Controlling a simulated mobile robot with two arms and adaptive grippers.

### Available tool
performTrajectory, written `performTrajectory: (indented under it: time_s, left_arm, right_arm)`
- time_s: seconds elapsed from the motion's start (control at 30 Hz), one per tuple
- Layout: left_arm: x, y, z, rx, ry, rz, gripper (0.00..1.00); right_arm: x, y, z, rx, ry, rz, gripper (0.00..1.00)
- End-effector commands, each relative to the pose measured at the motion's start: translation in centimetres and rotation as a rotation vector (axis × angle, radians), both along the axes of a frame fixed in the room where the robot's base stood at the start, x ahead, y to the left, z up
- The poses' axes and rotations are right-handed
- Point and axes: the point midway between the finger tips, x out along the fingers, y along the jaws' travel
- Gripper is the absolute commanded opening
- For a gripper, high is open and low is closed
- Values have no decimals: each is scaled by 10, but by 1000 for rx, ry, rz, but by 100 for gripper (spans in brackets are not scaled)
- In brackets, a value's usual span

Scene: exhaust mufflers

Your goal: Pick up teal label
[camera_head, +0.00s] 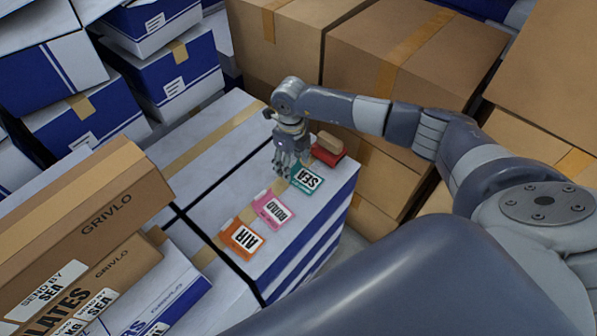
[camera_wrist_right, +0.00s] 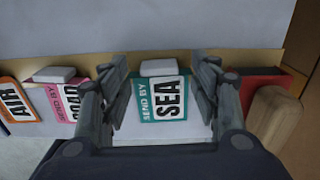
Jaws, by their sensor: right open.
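The teal label (camera_head: 308,178) reads SEA and lies on top of a white and blue box, at the right end of a row of labels. My right gripper (camera_head: 287,166) is just above and beside it, pointing down. In the right wrist view the teal label (camera_wrist_right: 160,98) shows between the two open fingers of the right gripper (camera_wrist_right: 160,90), with a small white block (camera_wrist_right: 158,67) at its top edge. I cannot tell whether the fingers touch it. My left gripper is not in view.
A pink ROAD label (camera_head: 272,209) and an orange AIR label (camera_head: 241,239) lie to the left. A red item with a wooden handle (camera_head: 328,143) lies just beyond the teal label. Brown cartons (camera_head: 400,50) stand behind; GRIVLO cartons (camera_head: 90,215) stand at left.

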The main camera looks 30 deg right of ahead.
Motion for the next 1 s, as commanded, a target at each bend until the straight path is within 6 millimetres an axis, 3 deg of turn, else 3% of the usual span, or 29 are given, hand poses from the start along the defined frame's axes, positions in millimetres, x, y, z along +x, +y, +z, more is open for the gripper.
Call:
performTrajectory:
  time_s: [0.27, 0.3, 0.5, 1.0]
  left_arm:
    - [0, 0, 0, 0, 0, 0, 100]
    - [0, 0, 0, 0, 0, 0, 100]
    - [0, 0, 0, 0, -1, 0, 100]
    - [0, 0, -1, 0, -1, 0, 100]
  right_arm:
    - [0, 0, -4, 0, 0, 1, 57]
    - [0, 0, -4, 0, 0, 1, 49]
    - [0, 0, -4, 0, 0, 1, 26]
    - [1, 0, 2, 1, -2, 1, 25]
